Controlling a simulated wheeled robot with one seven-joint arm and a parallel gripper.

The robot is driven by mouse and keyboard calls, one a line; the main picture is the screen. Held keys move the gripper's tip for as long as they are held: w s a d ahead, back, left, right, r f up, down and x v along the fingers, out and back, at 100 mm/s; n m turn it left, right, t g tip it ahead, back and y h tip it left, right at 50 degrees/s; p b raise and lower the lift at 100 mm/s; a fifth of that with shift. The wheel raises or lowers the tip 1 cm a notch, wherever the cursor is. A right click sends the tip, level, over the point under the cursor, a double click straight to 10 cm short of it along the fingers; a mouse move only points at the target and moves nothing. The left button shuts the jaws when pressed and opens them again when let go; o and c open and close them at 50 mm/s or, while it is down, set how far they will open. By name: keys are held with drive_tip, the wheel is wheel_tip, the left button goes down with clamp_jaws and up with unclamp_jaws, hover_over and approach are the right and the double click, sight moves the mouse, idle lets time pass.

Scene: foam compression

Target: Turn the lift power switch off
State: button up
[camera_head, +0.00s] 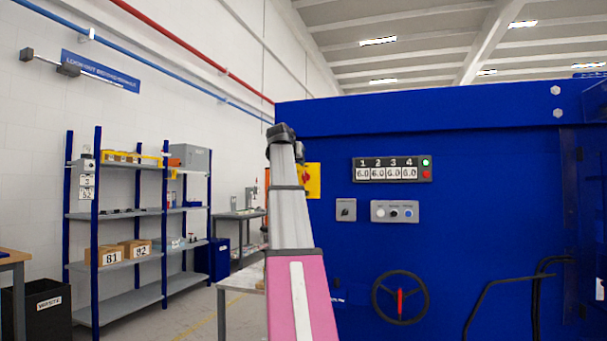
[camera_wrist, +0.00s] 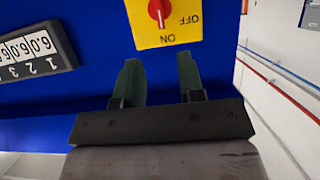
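The lift power switch is a yellow plate (camera_wrist: 144,38) with a red knob (camera_wrist: 159,12) on a blue panel. In the wrist view it is at the top centre, upside down and cut by the frame edge. The knob's white mark seems to point to the ON label. OFF is to its side. My gripper (camera_wrist: 159,60) is open and empty. Its two dark green fingers are spread wide with their tips near the ON edge of the plate; I cannot tell if they touch the panel. In the head view the yellow plate (camera_head: 315,183) is partly hidden behind my arm.
The blue machine (camera_head: 450,240) carries a number display (camera_head: 392,170), a small rotary switch (camera_head: 346,209), a button box (camera_head: 395,211) and a handwheel (camera_head: 400,297).

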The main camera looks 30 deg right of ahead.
sight(305, 177)
drive_tip(key=x, duration=1)
drive_tip(key=shift+f, duration=0.15)
drive_tip(key=shift+a, duration=0.1)
clamp_jaws()
